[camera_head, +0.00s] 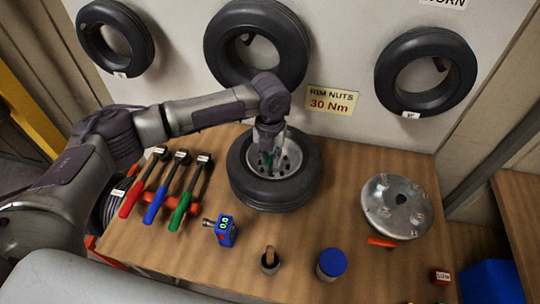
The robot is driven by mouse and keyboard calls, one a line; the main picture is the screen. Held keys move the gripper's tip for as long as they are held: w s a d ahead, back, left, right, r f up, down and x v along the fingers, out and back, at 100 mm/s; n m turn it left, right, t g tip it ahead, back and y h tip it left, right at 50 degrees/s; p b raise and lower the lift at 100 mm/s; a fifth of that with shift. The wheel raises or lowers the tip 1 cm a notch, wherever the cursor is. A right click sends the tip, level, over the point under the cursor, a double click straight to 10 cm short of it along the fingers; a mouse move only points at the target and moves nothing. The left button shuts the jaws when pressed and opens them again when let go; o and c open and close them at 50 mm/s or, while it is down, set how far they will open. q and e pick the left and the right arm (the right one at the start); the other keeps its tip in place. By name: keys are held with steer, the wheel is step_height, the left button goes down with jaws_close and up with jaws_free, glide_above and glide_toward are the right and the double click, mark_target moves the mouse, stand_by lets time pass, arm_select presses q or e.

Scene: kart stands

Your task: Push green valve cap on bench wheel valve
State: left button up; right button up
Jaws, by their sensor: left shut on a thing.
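The bench wheel (251,190), a black tyre on a silver rim, lies flat on the wooden bench. My left gripper (268,150) points down over the wheel's rim, shut on a small green thing (266,159) that looks like the green valve cap. The cap is mostly hidden by the fingers and is very small here. The valve itself cannot be made out, so I cannot tell whether the cap touches it. My right gripper is not in view.
Red, blue and green-handled torque wrenches (184,190) lie left of the wheel. A blue gauge (226,231), a small pot (270,262), a blue-lidded jar (331,264) and a silver rim disc (397,207) stand around it. Tyres hang on the wall behind.

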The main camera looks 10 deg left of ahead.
mark_target(270, 158)
arm_select(q)
steer(key=shift+f+b, duration=0.5)
steer(key=shift+f, duration=0.95)
steer(key=o, duration=0.8)
steer(key=shift+c, duration=0.2)
steer(key=shift+r, duration=0.1)
step_height(270, 158, up, 12)
steer(key=shift+f, duration=0.1)
